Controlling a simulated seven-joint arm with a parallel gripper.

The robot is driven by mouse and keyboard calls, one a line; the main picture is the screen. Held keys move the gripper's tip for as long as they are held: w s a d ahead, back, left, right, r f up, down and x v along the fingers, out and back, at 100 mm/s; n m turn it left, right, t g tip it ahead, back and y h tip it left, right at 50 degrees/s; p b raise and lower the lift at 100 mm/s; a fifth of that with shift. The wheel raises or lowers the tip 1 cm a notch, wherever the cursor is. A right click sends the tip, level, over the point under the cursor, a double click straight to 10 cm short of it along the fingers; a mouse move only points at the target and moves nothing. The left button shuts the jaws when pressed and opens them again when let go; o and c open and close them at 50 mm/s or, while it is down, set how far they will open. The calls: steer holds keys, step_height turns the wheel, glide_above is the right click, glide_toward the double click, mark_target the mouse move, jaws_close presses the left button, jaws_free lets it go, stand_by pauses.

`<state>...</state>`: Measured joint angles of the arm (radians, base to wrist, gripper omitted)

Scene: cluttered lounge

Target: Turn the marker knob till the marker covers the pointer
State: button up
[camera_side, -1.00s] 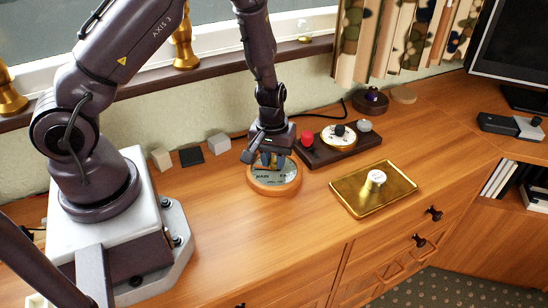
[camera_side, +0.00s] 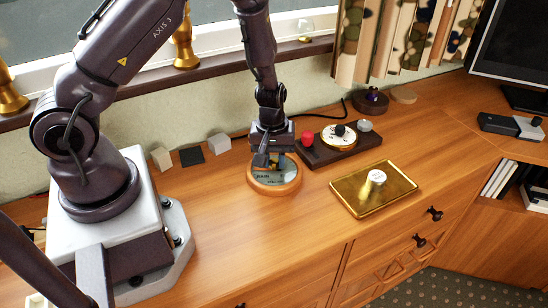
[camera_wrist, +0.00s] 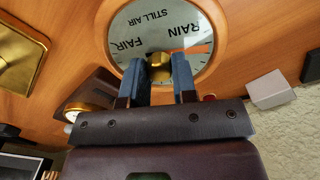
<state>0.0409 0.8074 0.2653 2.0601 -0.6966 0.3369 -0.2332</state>
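A round barometer with a wooden rim (camera_side: 291,184) lies face up on the wooden top. Its pale face shows the words STILL AIR, RAIN and FAIR in the wrist view (camera_wrist: 155,30). A brass marker knob (camera_wrist: 181,68) stands at the face's middle. My gripper (camera_wrist: 160,70) points down over the face, its two blue-grey fingers on either side of the knob and seemingly closed against it. A thin orange-red hand (camera_wrist: 198,49) shows on the face to the right of the knob. I cannot tell the marker from the pointer; the fingers hide part of the face.
A dark base with a red knob (camera_side: 307,137) and a white dial (camera_side: 338,138) stands close behind right. Small blocks (camera_side: 219,144) stand behind left. The front surface is clear.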

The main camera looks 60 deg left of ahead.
mark_target(272, 161)
steer(key=o, duration=0.5)
steer(key=shift+c, duration=0.2)
steer(key=shift+r, duration=0.1)
step_height(272, 161, up, 13)
steer(key=shift+s+a, duration=0.15)
steer(key=shift+s, duration=0.05)
steer(key=s+d+r+m+t, duration=0.2)
steer(key=s+r+m, duration=0.4)
steer(key=r, duration=0.3)
steer(key=s+d+r+m+t, duration=0.3)
steer(key=s+r+m, duration=0.3)
steer(key=s+r, duration=0.2)
steer(key=shift+s+d+r, duration=0.2)
steer(key=shift+d+r, duration=0.6)
